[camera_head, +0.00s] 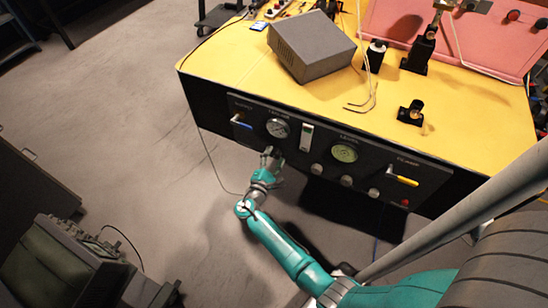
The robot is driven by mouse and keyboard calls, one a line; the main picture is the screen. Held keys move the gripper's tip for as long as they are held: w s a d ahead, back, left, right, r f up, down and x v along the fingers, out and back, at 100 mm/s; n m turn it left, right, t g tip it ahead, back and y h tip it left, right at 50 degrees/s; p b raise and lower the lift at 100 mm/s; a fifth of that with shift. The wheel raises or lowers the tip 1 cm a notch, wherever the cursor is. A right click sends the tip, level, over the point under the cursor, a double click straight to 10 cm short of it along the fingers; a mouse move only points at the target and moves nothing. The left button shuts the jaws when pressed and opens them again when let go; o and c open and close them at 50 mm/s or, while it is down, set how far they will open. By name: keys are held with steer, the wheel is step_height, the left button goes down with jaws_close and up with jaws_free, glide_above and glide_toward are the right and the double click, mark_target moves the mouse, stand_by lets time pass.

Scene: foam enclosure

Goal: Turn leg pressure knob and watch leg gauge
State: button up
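A dark control panel (425,192) is on the front of the yellow-topped bench. It carries a white-faced gauge (278,128) at left and a green-faced gauge (344,153) near the middle. The labels are too small to read surely, so I cannot tell which is the leg gauge. Three round knobs show below and right of the gauges: left knob (316,169), middle knob (346,181) and right knob (374,193). My gripper (272,154) is at the panel just below the white gauge. It may cover a knob there; its fingers and any contact are unclear.
A blue-handled lever (240,122) is at the panel's left end, a yellow lever (403,180) and red button (405,202) at its right. A grey box (311,47) and hooked wires (365,98) lie on the bench (465,125). Floor to the left is open.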

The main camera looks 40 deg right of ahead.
steer(key=shift+a, duration=0.1)
steer(key=v, duration=1.1)
steer(key=shift+s+a, duration=0.3)
steer(key=shift+a, duration=0.05)
steer(key=shift+f, duration=0.1)
steer(key=s+a+f+m+t+y, duration=0.1)
steer(key=s+f+y, duration=0.4)
steer(key=s, duration=0.4)
steer(key=s+a+f+y, duration=0.1)
steer(key=s+f+y, duration=0.45)
steer(key=s, duration=0.25)
steer(key=s+a+r+m+t+y, duration=0.1)
steer(key=s+a+r+m+y, duration=0.3)
steer(key=s, duration=0.5)
steer(key=s+a+r+m+t+y, duration=0.1)
steer(key=s+a+r+m+t, duration=0.1)
steer(key=r, duration=0.6)
steer(key=s+a+r+m+t, duration=0.2)
steer(key=s+r+m, duration=0.1)
steer(key=r, duration=0.6)
steer(key=s+a+r+m+t+y, duration=0.1)
steer(key=s+a+r+m, duration=0.1)
steer(key=r, duration=0.7)
steer(key=shift+s+m+t+y, duration=0.35)
steer(key=shift+s+m+t, duration=0.05)
steer(key=shift+s, duration=0.4)
